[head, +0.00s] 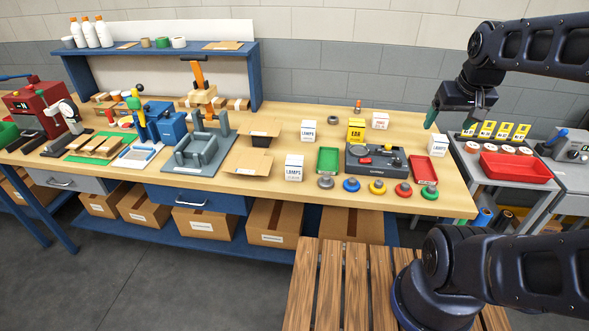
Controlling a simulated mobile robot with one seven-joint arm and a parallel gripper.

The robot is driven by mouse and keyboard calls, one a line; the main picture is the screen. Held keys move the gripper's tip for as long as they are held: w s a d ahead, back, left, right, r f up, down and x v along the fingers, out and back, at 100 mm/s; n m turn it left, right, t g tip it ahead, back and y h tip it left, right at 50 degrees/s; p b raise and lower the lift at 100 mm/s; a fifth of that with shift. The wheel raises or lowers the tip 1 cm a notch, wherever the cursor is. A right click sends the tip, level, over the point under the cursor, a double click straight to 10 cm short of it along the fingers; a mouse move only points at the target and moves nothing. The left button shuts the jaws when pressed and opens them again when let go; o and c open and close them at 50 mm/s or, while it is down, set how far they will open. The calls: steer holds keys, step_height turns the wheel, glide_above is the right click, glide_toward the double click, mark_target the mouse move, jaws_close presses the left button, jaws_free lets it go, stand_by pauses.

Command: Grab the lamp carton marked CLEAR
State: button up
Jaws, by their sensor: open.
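Several small white cartons stand upright on the wooden workbench (340,208). A front carton (294,168) reads LAMPS, with a smaller second line that I cannot read for sure. A carton behind it (308,131) and one at the right end (438,146) also seem to read LAMPS, with their second lines too small to read. A white carton at the back (380,121) has unclear print. I cannot tell which is marked CLEAR. My gripper (454,126) is open and empty, with green fingertips, above the right end of the bench, near the right-end carton.
A yellow EAR box (356,130) stands among the cartons. A green tray (327,161), a dark grey device (376,160) and several coloured knobs crowd the front. A grey press fixture (203,146) stands left. A cart with a red tray (516,167) adjoins the right.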

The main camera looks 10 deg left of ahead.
steer(key=w+a+f+n+g, duration=0.1)
steer(key=w+a+f+n, duration=0.1)
steer(key=w+a+n, duration=0.45)
steer(key=n+g, duration=0.3)
steer(key=n, duration=0.8)
glide_above(296, 160)
steer(key=shift+m, duration=0.25)
steer(key=f, duration=1.7)
steer(key=shift+d+f, duration=0.25)
steer(key=shift+d, duration=0.05)
steer(key=shift+a+f, duration=0.2)
steer(key=shift+f, duration=0.05)
step_height(296, 160, down, 5)
steer(key=shift+s+f, duration=0.1)
steer(key=shift+a+f, duration=0.2)
steer(key=shift+f, duration=1.2)
steer(key=shift+a+f, duration=0.15)
steer(key=shift+f, duration=1.25)
steer(key=c, duration=1.1)
steer(key=shift+o, duration=0.2)
steer(key=shift+r, duration=0.15)
